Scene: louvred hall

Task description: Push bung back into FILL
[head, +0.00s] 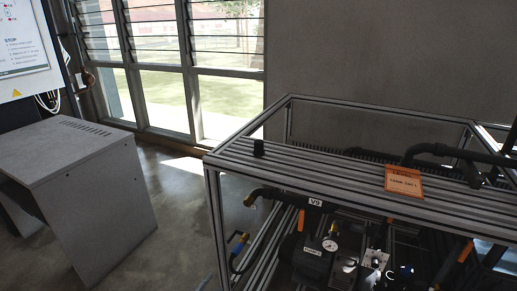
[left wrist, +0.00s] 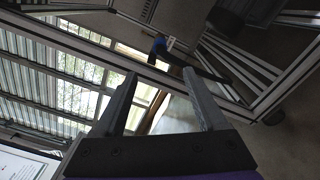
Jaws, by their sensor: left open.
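A small black stub (head: 258,147), possibly the bung, stands on the slatted top of the metal frame (head: 330,160), near its left corner. I cannot make out a FILL marking or its opening in either view. My left gripper (left wrist: 159,73) shows in the left wrist view, its two fingers spread with nothing between them. I cannot make out my left gripper in the head view. My right gripper is not in view.
An orange tag (head: 403,180) lies on the frame's top near dark pipes. Below are a pipe labelled V9 (head: 315,202), a pressure gauge (head: 330,244) and hoses. A grey cabinet (head: 75,165) stands left, with free floor between it and the frame. Louvred windows (head: 165,60) are behind.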

